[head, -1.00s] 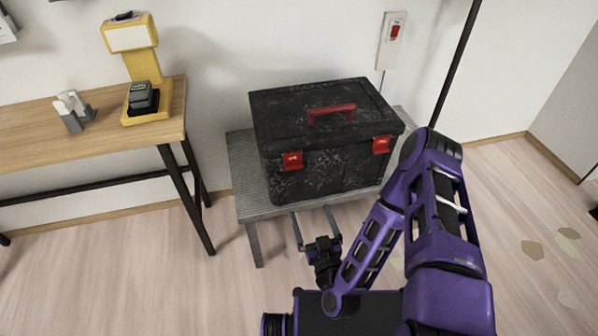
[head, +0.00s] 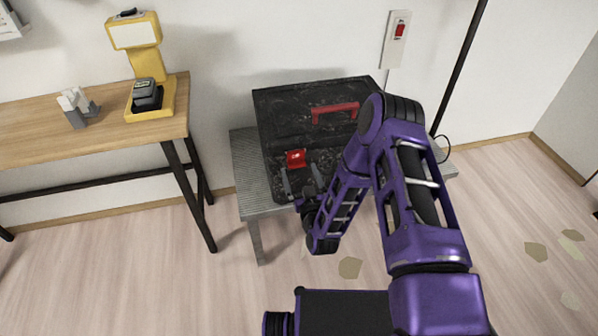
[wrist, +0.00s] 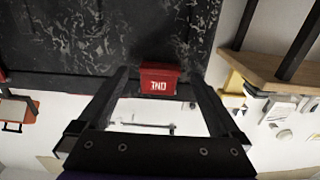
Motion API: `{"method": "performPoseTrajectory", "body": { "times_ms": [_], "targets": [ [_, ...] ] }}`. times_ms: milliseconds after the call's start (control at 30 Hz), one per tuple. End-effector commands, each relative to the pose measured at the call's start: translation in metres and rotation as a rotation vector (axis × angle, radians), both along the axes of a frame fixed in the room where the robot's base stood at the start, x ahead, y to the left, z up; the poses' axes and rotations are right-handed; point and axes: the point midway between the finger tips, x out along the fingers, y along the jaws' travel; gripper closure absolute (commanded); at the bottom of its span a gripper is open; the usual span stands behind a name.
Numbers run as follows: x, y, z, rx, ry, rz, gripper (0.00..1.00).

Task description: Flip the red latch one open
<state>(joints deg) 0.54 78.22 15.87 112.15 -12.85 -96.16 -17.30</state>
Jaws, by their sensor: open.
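The black speckled toolbox (head: 300,122) sits on a grey ribbed stand with its lid down. The red latch one (head: 296,158) is on its front, left of the lid's red handle (head: 335,113). In the wrist view this latch (wrist: 159,79) shows upside-down lettering that reads ONE. My gripper (head: 300,180) is open and empty at the toolbox front, just below the latch. In the wrist view my gripper (wrist: 159,76) has one finger on each side of the latch, with gaps; contact cannot be told. My arm hides the toolbox's right front and its other latch.
The grey stand (head: 250,176) holds the toolbox. A wooden table (head: 110,128) at left carries a yellow device (head: 140,60). A red wall switch (head: 399,31) is behind at right. Open floor lies in front and at right.

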Motion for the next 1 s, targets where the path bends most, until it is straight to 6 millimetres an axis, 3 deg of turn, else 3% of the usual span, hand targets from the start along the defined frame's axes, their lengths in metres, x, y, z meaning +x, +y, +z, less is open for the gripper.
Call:
{"method": "performPoseTrajectory", "body": {
  "times_ms": [167, 433, 900, 1000],
  "targets": [
    [0.0111, 0.0032, 0.0002, 0.000, -0.001, 0.000, 0.00],
    [0.0123, 0.0035, 0.0003, 0.000, 0.000, 0.000, 0.00],
    [0.0119, 0.0034, 0.0000, 0.000, 0.000, 0.000, 0.83],
    [0.0118, 0.0034, 0.0003, -0.001, 0.002, 0.000, 0.86]
  ]
}}
